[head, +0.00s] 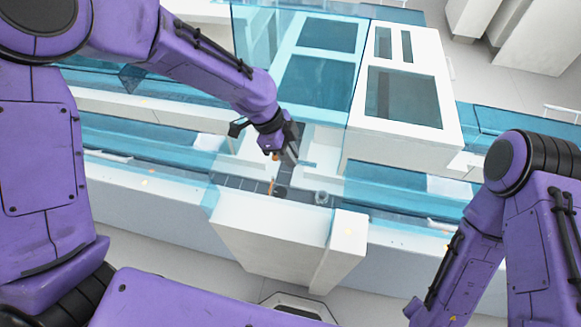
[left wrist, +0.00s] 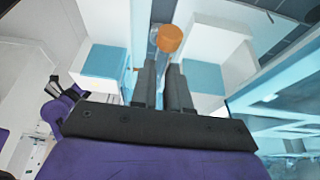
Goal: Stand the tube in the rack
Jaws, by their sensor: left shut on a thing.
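My left gripper (head: 287,154) reaches down over the middle of the workstation and is shut on the tube. In the left wrist view the tube's orange cap (left wrist: 170,38) stands out past the two dark fingers (left wrist: 163,85), with a clear part of the tube below it between them. In the head view only a small orange bit of the tube (head: 275,155) shows beside the fingers; the rest is hidden. I cannot make out the rack for certain. My right arm shows at the right, but its gripper is out of view.
A dark tiled track (head: 240,183) runs below my left gripper, with a small grey ring (head: 321,197) on it. A white cabinet with blue windows (head: 403,90) stands behind to the right. Blue clear panels surround the opening. A white block (head: 262,235) is in front.

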